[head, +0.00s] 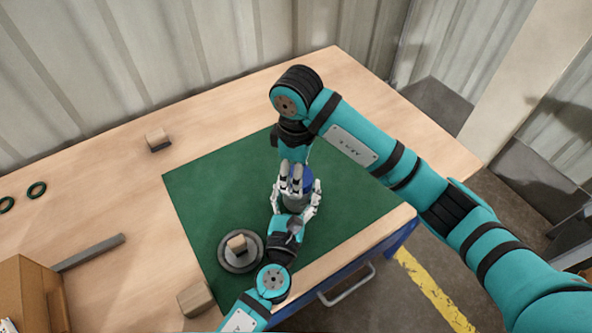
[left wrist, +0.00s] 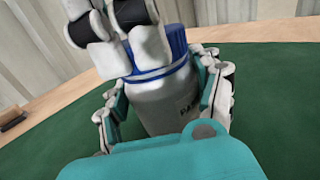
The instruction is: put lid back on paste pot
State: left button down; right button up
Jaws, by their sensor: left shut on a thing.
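A grey paste pot (left wrist: 172,100) stands upright on the green mat (head: 215,205). It also shows in the head view (head: 296,202). My left gripper (head: 297,208) is shut around the pot's body, with fingers on both sides in the left wrist view (left wrist: 165,105). The blue lid (left wrist: 176,45) sits at the pot's top; I cannot tell if it is fully seated. It also shows in the head view (head: 303,175). My right gripper (head: 291,178) comes down from above, its pale fingers closed against the lid. Its far fingers are hidden.
A round grey dish (head: 226,262) with a wooden block (head: 237,243) on it lies left of the pot. Other blocks (head: 195,298) (head: 157,139), dark rings (head: 36,190), a grey bar (head: 90,252) and a cardboard box (head: 28,295) are on the table. The mat's upper left is clear.

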pick_arm(q)
jog(key=shift+s+d+f, duration=0.15)
jog(key=shift+d+f, duration=0.05)
pick_arm(e)
jog(key=shift+d, duration=0.1)
jog(key=o, duration=0.8)
jog(key=shift+d, duration=0.1)
jog(key=shift+c, duration=0.2)
